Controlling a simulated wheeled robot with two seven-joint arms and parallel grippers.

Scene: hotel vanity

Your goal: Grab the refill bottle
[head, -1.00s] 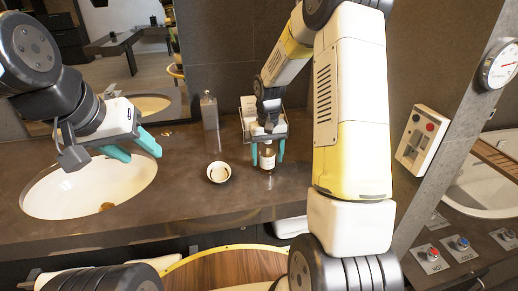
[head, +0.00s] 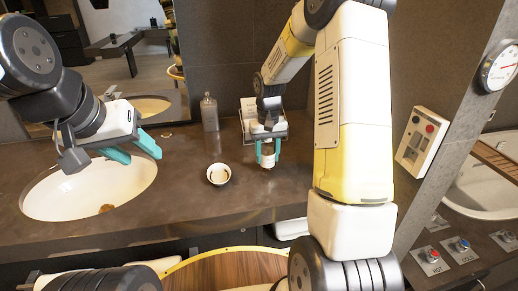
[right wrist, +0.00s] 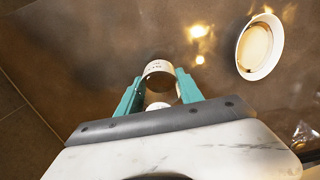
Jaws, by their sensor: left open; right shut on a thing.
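The refill bottle, a small bottle with a pale label (head: 267,158), is between the fingers of my right gripper (head: 268,152) over the dark counter. My right gripper is shut on it. In the right wrist view the bottle (right wrist: 159,68) shows between the two teal fingers, its lower part partly hidden by the gripper body. Whether its base touches the counter is hard to tell. My left gripper (head: 134,152) is open and empty above the sink at the left.
A white bowl (head: 218,174) stands just left of the held bottle. A grey pump bottle (head: 209,113) and a tray or rack (head: 247,104) stand at the back. The white sink (head: 65,195) is at the left. The counter front is clear.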

